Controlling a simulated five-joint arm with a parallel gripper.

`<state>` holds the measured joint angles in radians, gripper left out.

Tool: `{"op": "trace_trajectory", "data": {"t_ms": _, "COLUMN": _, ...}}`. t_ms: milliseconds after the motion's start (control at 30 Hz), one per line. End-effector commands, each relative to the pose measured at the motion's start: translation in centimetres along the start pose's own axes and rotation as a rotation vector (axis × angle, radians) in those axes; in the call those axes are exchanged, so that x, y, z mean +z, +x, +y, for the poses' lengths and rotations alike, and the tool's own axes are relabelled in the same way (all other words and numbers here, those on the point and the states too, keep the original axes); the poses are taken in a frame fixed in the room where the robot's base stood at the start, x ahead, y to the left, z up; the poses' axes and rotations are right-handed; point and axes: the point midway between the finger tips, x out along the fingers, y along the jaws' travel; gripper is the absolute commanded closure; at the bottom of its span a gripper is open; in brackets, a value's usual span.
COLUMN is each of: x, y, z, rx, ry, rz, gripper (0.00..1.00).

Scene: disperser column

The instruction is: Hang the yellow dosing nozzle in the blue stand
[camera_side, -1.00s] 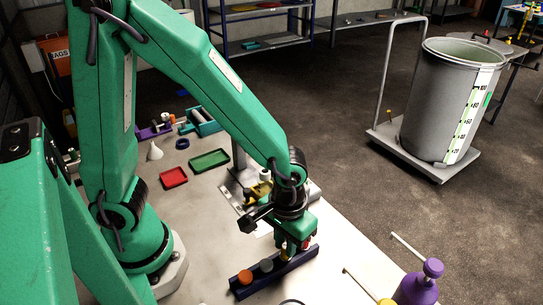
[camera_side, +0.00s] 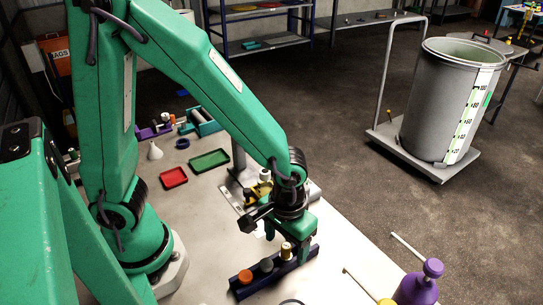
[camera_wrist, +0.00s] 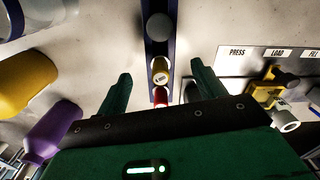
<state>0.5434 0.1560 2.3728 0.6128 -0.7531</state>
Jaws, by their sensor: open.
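The blue stand (camera_side: 247,292) is a long, dark blue bar on the bench; it also shows in the wrist view (camera_wrist: 151,50). The yellow dosing nozzle (camera_side: 286,252) is upright at the stand beside a grey-topped piece (camera_side: 266,265). In the wrist view the yellow nozzle (camera_wrist: 160,71) shows its pale top, in line with the bar. My gripper (camera_side: 287,240) is open, with its green fingers apart on either side of the yellow nozzle. In the wrist view a gap shows between each finger and the nozzle. How the nozzle's lower part is seated is hidden.
An orange-topped piece (camera_side: 245,277) sits at the stand's near end. A red piece (camera_wrist: 160,97) is just behind the yellow one in the wrist view. A yellow press fixture (camera_wrist: 268,82) stands to the right there. Purple (camera_side: 416,289) and yellow bottles stand front right.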

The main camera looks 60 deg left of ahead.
Motion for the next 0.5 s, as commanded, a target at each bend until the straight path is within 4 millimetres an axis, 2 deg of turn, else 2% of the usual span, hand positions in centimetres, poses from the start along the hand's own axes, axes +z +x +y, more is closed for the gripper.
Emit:
{"op": "trace_trajectory", "data": {"t_ms": 267, "x": 0.0, "y": -0.2, "z": 0.0, "rx": 0.001, "ry": 0.0, "rz": 0.001, "gripper": 0.31}}
{"op": "trace_trajectory", "data": {"t_ms": 500, "x": -0.1, "y": -1.2, "z": 0.1, "rx": 0.002, "ry": 0.0, "rz": 0.002, "gripper": 0.31}}
